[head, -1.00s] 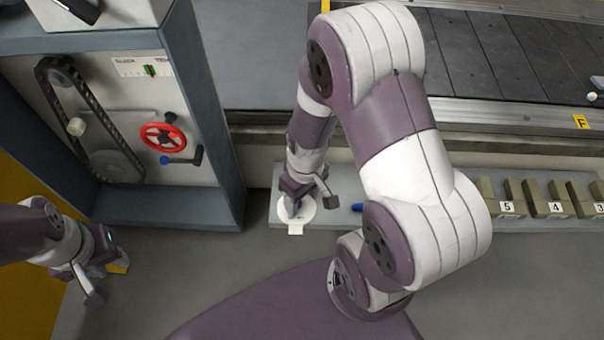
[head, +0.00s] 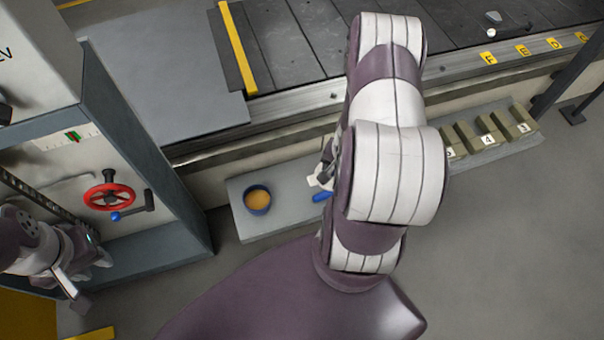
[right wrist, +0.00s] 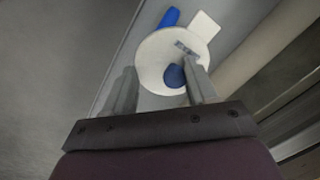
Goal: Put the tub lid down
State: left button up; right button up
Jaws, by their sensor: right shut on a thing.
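The round white tub lid (right wrist: 153,55) with a blue knob (right wrist: 175,76) lies between the fingertips of my right gripper (right wrist: 163,88), which is shut on it. A white square piece (right wrist: 205,26) shows at the lid's edge; I cannot tell if it is attached. The lid is over the grey ledge; whether it touches is unclear. The open blue tub (head: 257,200), with tan contents, stands on the ledge to the left. My left gripper (head: 97,250) is beside the cabinet, its fingers unclear.
A blue cylinder (head: 321,196) lies on the ledge (head: 285,222) close to the lid; it also shows in the right wrist view (right wrist: 170,17). Numbered tan blocks (head: 488,132) stand to the right. The conveyor (head: 310,40) runs behind. A red handwheel (head: 108,197) is at left.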

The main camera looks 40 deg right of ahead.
jog(key=b, duration=0.3)
send_over(302, 180)
jog(key=f, duration=0.6)
jog(key=shift+s+d, duration=0.15)
jog(key=shift+s, duration=0.1)
notch_tip(302, 180, down, 4)
jog(key=b, duration=0.2)
jog(key=shift+f+b, duration=0.15)
jog(key=shift+b, duration=0.25)
jog(key=shift+r, duration=0.2)
jog(key=o, duration=1)
jog(key=shift+f, duration=0.1)
jog(key=w+a+r+n+p, duration=0.1)
jog(key=a+r+n+p, duration=0.25)
jog(key=r, duration=0.85)
jog(key=a+r+n+p, duration=0.3)
jog(key=r+p, duration=0.2)
jog(key=r, duration=0.6)
jog(key=s+a+r+n, duration=0.2)
jog(key=r, duration=0.1)
jog(key=s+a+r+n, duration=0.2)
jog(key=r, duration=0.1)
jog(key=s+a+r+n, duration=0.2)
jog(key=r, duration=0.1)
jog(key=shift+s+n+t, duration=0.2)
jog(key=shift+n+t, duration=0.05)
jog(key=shift+t, duration=0.05)
